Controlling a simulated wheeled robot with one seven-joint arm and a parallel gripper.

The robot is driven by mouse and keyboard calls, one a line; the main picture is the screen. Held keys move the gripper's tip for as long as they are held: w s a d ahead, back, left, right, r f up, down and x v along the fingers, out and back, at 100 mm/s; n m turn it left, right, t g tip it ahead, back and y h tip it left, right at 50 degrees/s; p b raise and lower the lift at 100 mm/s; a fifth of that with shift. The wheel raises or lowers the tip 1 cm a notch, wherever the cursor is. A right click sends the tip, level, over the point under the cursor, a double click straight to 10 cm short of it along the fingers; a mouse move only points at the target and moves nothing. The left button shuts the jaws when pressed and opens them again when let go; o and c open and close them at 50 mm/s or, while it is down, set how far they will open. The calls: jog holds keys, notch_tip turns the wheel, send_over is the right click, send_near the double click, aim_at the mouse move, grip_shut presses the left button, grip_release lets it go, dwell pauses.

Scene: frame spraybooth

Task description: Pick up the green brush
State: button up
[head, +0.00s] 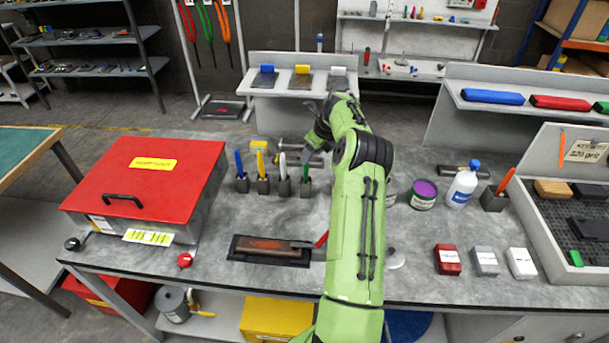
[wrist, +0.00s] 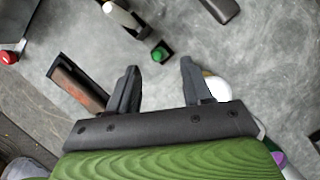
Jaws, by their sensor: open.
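The green brush (head: 306,168) stands upright in a small dark holder on the grey workbench, right of a white brush (head: 282,165). In the wrist view, the green brush (wrist: 159,52) is seen from above as a round green end, just beyond and roughly between the fingertips. My gripper (wrist: 159,68) is open and empty. In the head view, my gripper (head: 314,148) is by the holders, partly hidden by my arm; no contact with the brush shows.
Blue (head: 239,164) and yellow (head: 261,164) brushes stand in holders left of the white one. A red-lidded box (head: 150,180) is at left. A dark tray (head: 237,256) holds a wooden-looking piece in front. A white bottle (head: 461,187) and purple-topped can (head: 424,194) stand right.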

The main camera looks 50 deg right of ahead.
aim_at(306, 176)
jog(key=x, duration=0.5)
jog(key=p+x, duration=0.1)
jog(key=x, duration=0.2)
jog(key=shift+w+r, duration=0.15)
jog(key=shift+w, duration=0.1)
jog(key=shift+s+a, duration=0.1)
jog(key=shift+c, duration=0.7)
grip_shut()
